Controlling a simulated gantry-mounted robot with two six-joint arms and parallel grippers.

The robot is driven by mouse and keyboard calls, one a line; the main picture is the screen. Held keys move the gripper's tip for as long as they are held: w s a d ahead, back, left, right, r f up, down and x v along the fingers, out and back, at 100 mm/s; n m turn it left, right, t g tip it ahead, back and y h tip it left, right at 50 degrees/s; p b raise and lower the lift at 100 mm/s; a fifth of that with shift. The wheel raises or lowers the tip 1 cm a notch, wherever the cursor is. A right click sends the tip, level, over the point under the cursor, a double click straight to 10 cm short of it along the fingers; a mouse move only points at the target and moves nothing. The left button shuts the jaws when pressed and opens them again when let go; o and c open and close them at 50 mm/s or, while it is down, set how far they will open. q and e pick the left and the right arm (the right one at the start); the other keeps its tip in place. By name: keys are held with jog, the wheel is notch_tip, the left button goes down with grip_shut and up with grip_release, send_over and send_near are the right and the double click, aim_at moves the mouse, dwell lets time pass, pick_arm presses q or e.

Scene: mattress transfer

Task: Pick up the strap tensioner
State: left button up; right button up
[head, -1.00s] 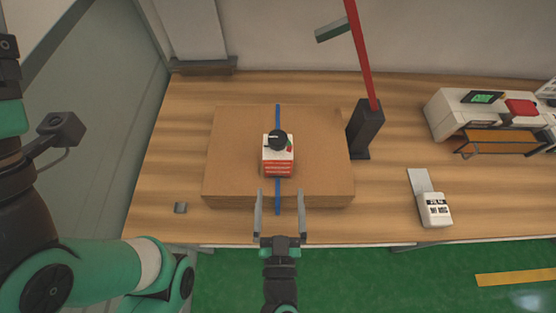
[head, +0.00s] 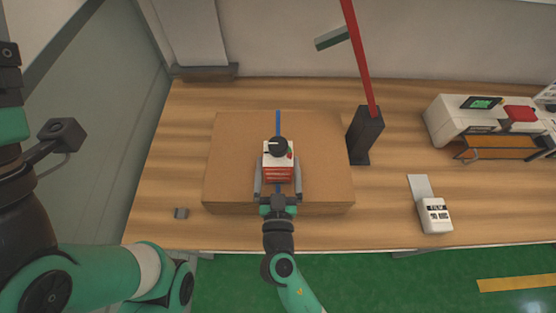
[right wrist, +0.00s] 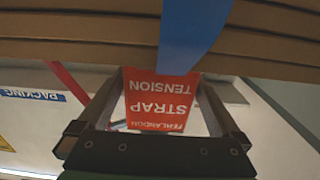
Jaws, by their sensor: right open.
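The strap tensioner (head: 278,162) is a small white and red device with a black round knob on top. It stands on the blue strap (head: 278,125) over the brown cardboard stack (head: 325,160). My right gripper (head: 278,180) is open, with one finger on each side of the tensioner. In the right wrist view, the tensioner's red label (right wrist: 162,100) shows upside down between the two fingers (right wrist: 160,110). Whether the fingers touch it I cannot tell. My left arm is at the left of the head view, but its gripper is out of the frame.
A black post (head: 365,135) with a red bar stands right of the stack. A white labelled device (head: 435,215) and a white machine (head: 475,115) are farther right. The wooden table (head: 170,160) is otherwise clear there.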

jog(key=shift+w, duration=0.55)
grip_shut()
